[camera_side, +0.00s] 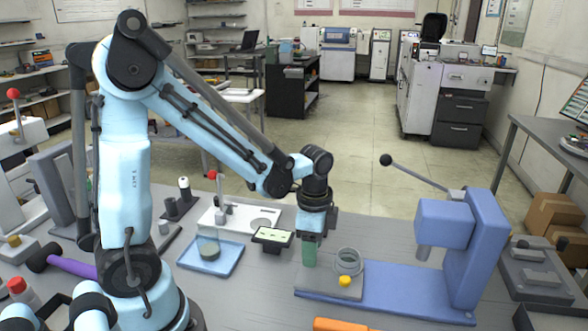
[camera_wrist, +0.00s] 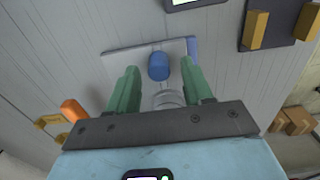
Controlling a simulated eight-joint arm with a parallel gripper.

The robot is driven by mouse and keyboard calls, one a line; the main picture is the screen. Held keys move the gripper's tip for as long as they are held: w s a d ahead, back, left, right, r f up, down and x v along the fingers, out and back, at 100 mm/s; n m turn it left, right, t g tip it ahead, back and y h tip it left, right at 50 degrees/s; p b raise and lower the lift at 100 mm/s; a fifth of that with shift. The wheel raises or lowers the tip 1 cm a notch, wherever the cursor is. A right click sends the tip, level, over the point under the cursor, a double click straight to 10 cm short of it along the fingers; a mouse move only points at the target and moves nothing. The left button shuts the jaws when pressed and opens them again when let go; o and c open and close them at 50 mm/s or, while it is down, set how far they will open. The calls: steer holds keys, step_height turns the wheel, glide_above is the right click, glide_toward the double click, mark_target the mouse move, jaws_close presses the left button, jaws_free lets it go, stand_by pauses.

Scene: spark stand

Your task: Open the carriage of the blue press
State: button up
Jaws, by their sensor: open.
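The blue press (camera_side: 480,245) stands at the right in the side view, with a long lever ending in a black ball (camera_side: 386,160). Its blue base (camera_side: 410,300) runs left to a grey plate (camera_side: 305,283), also in the wrist view (camera_wrist: 120,60). A clear ring-like cup (camera_side: 348,262) and a yellow knob (camera_side: 345,281) are at this plate; the ring also shows in the wrist view (camera_wrist: 168,98). My gripper (camera_side: 309,262) points down over the plate's left part. In the wrist view its green fingers (camera_wrist: 159,72) are apart, with a rounded blue piece (camera_wrist: 158,66) seen between them. Contact is unclear.
A blue tray (camera_side: 225,265) with a clear cup lies left of my gripper, near a small device with a lit screen (camera_side: 272,238). An orange block (camera_side: 340,325) lies at the front edge. A grey fixture (camera_side: 540,270) stands right of the press.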

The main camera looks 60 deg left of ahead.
step_height(320, 180, up, 11)
stand_by(0.6)
steer(key=shift+s, duration=0.1)
steer(key=s+n+t, duration=0.1)
steer(key=n+t, duration=0.1)
steer(key=n, duration=0.1)
steer(key=s+d+n+t, duration=0.1)
steer(key=n+t, duration=0.1)
steer(key=n, duration=0.1)
steer(key=s+d+f+n+t, duration=0.1)
steer(key=n+t, duration=0.2)
steer(key=shift+d, duration=0.25)
stand_by(1.4)
